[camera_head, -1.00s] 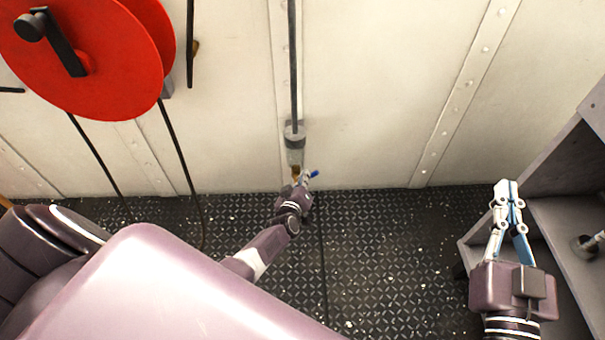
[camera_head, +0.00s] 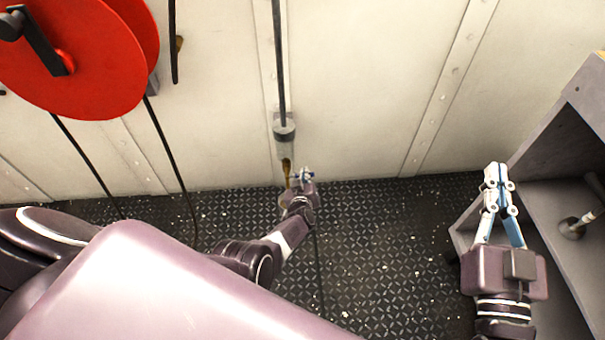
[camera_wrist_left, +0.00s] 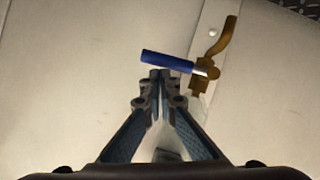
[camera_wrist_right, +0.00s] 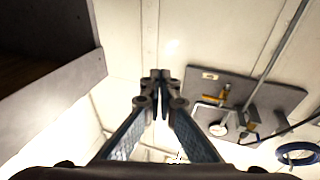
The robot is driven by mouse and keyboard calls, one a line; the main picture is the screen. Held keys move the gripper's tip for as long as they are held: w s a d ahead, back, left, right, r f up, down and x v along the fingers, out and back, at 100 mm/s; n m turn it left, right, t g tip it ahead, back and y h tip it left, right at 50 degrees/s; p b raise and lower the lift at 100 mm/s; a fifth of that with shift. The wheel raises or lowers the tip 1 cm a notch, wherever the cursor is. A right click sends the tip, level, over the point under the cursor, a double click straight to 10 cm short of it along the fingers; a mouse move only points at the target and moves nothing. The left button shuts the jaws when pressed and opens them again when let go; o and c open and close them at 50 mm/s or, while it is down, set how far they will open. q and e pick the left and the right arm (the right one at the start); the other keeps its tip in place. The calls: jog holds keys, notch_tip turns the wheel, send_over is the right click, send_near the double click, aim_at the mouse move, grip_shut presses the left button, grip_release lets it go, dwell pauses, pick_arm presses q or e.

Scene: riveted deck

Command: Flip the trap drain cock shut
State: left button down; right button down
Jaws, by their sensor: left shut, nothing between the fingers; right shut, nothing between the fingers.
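The brass drain cock (camera_head: 287,168) hangs under the grey trap (camera_head: 284,130) at the foot of a dark vertical pipe. In the left wrist view its brass body (camera_wrist_left: 207,69) has a curved spout, and its blue lever (camera_wrist_left: 167,62) lies crosswise to the body, pointing left. My left gripper (camera_head: 303,173) is shut and empty beside the cock. In the left wrist view its fingertips (camera_wrist_left: 160,74) are just below the lever's free half; I cannot tell whether they touch. In the head view the gripper largely hides the lever. My right gripper (camera_head: 496,168) is shut and empty, far right of the cock.
A red reel (camera_head: 95,60) with a crank is on the wall at upper left, with dark lines hanging below. A grey shelf unit (camera_head: 560,215) stands close to my right gripper. The dark patterned floor (camera_head: 375,240) between my grippers is clear. A grey wall panel (camera_wrist_right: 285,97) carries fittings.

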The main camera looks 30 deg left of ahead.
pick_arm(q)
jog(key=shift+d+f, duration=0.15)
jog(key=shift+f, duration=0.15)
pick_arm(e)
jog(key=shift+s+a+r+t, duration=0.1)
jog(key=shift+s+r+t, duration=0.1)
jog(key=shift+r+t, duration=0.45)
jog(key=shift+s+r+t, duration=0.2)
jog(key=shift+r+t, duration=0.05)
jog(key=shift+r, duration=0.8)
